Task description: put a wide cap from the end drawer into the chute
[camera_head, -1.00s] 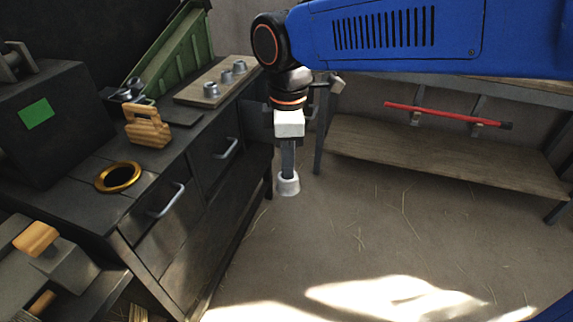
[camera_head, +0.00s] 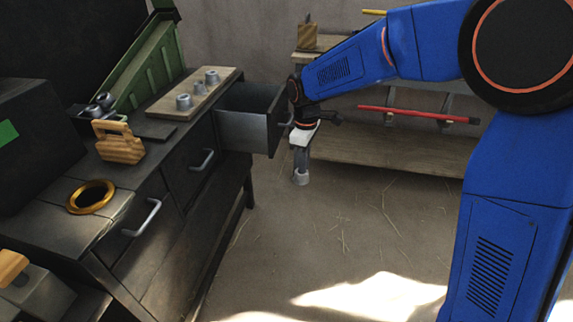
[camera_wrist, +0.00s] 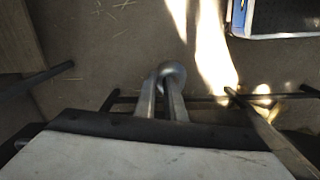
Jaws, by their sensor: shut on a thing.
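My gripper (camera_head: 301,165) points down and is shut on a light grey cap (camera_head: 300,178), held over open floor just right of the end drawer. In the wrist view the two fingers (camera_wrist: 170,98) close on the round cap (camera_wrist: 173,72). The end drawer (camera_head: 240,131) at the far end of the bench is pulled open; the bottom of its inside is hidden. A brass-rimmed round hole (camera_head: 74,202) sits in the near bench top. A green ribbed sloping trough (camera_head: 152,70) stands at the back of the bench; I cannot tell which of these is the chute.
A board (camera_head: 160,106) with several grey caps lies on the bench. A wooden block with a handle (camera_head: 120,150) stands near the hole. A low wooden shelf (camera_head: 390,165) and a red bar (camera_head: 410,114) are behind. The floor in front is clear.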

